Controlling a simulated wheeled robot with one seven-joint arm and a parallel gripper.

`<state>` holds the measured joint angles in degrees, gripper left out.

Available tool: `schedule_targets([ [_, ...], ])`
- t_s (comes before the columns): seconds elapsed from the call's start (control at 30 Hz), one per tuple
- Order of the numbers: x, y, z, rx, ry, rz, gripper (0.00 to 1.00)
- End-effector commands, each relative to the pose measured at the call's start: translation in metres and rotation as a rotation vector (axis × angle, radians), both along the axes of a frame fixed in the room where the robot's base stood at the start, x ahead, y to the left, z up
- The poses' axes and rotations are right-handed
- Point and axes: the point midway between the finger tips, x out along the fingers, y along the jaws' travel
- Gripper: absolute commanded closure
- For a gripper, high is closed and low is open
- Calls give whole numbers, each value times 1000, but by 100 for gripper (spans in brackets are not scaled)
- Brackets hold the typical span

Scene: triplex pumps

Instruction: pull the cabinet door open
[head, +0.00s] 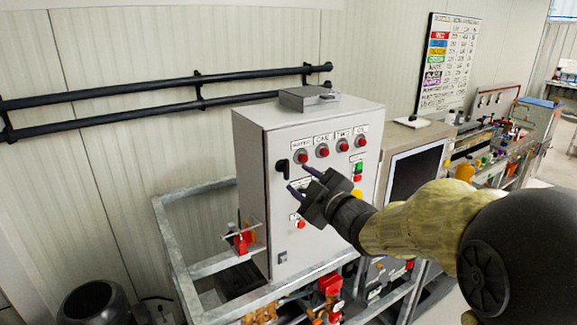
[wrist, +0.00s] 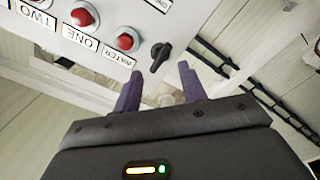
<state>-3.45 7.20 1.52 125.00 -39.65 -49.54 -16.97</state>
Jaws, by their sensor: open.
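The grey control cabinet (head: 256,190) stands on a metal frame, and its front door (head: 308,258) looks shut. A small black handle (head: 282,168) sits near the door's left edge, below the row of red buttons. In the wrist view the black handle (wrist: 159,56) shows at the top, between and just beyond the fingertips. My gripper (head: 300,179) is in front of the door, just right of the handle in the head view. Its dark fingers (wrist: 159,72) are spread with nothing between them. I cannot tell whether a fingertip touches the door.
Red buttons (head: 302,156) and labels line the door's top. A grey box (head: 308,99) lies on the cabinet. The frame rail (head: 190,260) runs around its base. A second cabinet with a dark screen (head: 415,172) stands close at right. Black pipes (head: 150,91) cross the wall.

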Motion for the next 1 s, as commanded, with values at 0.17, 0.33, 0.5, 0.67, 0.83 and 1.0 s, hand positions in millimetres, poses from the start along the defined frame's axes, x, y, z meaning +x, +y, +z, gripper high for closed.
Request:
schedule_targets([
  [0.17, 24, 17, 2, 2, 3, 1, 58],
  [0.33, 42, 28, 2, 2, 1, 1, 58],
  [0.5, 49, 33, 0, 0, 0, 0, 58],
  [0.67, 49, 33, 0, 0, 0, 0, 58],
  [0.83, 49, 33, 0, 0, 0, 0, 76],
  [1.0, 49, 33, 0, 0, 0, 0, 100],
])
